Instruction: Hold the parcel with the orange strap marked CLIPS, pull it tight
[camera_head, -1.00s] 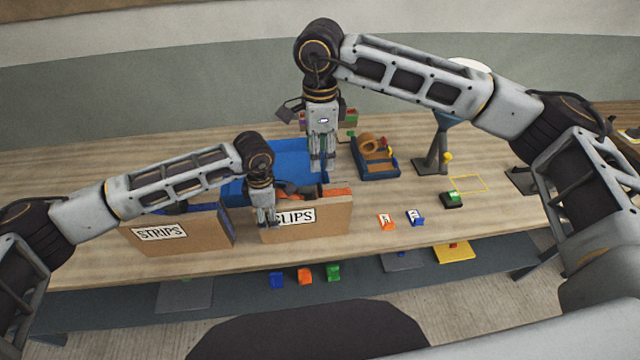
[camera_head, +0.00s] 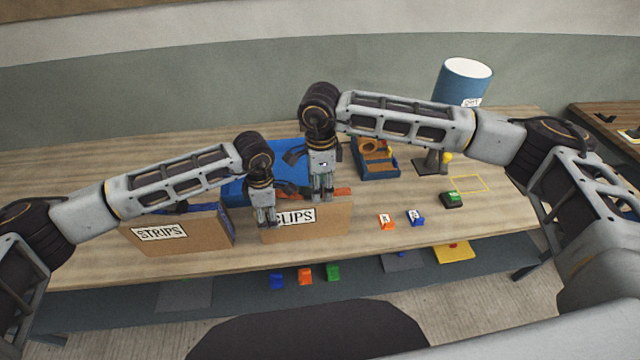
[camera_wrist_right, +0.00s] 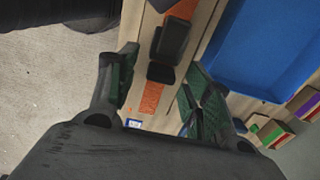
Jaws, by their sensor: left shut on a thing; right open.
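The cardboard parcel labelled CLIPS (camera_head: 335,224) stands at the table's front edge in the head view. An orange strap (camera_head: 342,191) shows at its top right; the right wrist view shows the orange strap (camera_wrist_right: 151,97) with a black buckle (camera_wrist_right: 170,42) on it. My left gripper (camera_head: 267,222) is shut on the parcel at its front left, covering the start of the label. My right gripper (camera_head: 322,196) is open, pointing down over the top of the parcel. In the right wrist view its spread fingers (camera_wrist_right: 160,78) lie either side of the strap, with no contact visible.
A parcel marked STRIPS (camera_head: 195,242) stands just left. A blue tray (camera_head: 290,152) lies behind both grippers. A tape dispenser (camera_head: 376,165), a lamp with a blue shade (camera_head: 462,85) and small coloured tags (camera_head: 386,222) are to the right.

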